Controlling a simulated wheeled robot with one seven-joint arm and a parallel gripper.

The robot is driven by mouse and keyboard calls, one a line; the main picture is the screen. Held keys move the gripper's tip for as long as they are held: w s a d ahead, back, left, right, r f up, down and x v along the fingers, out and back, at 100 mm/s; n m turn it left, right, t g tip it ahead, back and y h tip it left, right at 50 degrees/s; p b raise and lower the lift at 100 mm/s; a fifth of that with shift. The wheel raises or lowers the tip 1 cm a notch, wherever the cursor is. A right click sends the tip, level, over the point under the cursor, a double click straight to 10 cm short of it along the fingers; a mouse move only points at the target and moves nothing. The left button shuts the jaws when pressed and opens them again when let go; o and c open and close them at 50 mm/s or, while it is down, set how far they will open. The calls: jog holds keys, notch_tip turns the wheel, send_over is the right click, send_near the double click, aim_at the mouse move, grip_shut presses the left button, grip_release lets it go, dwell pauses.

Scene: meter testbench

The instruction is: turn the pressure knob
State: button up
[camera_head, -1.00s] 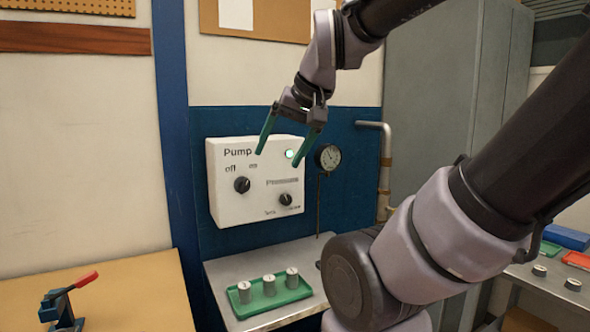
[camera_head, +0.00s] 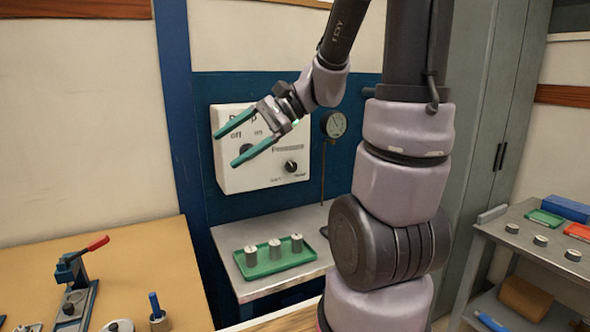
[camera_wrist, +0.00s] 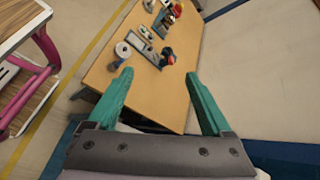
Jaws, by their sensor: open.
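The white pump panel (camera_head: 228,177) is mounted on the blue wall board. The black pressure knob (camera_head: 291,166) is at its lower right, in plain sight. A second black knob, under the "off" and "on" labels, is partly hidden behind my gripper's finger. My gripper (camera_head: 226,149) is open and empty, in front of the panel's left part, with its green fingers pointing left and down. It is apart from the pressure knob. In the wrist view my gripper (camera_wrist: 160,98) shows spread fingers with nothing between them; the panel is not in that view.
A round gauge (camera_head: 334,125) stands right of the panel. Below, a green tray (camera_head: 285,264) with several grey cylinders sits on a metal shelf. A wooden bench (camera_head: 150,255) at left holds a red-handled clamp (camera_head: 80,262); the bench also shows in the wrist view (camera_wrist: 178,92).

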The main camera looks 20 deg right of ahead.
jog(key=w+d+f+m+t+y, duration=0.25)
jog(key=w+m+t, duration=0.4)
jog(key=w, duration=0.45)
jog(key=m+t+h, duration=1)
jog(key=m+h, duration=0.4)
jog(key=m, duration=0.2)
send_near(293, 169)
jog(key=shift+g+y, duration=0.25)
jog(key=w, duration=0.9)
jog(key=shift+w+r, duration=0.15)
jog(key=shift+r, duration=0.2)
grip_shut()
jog(key=shift+m, duration=0.75)
jog(key=shift+a, duration=0.1)
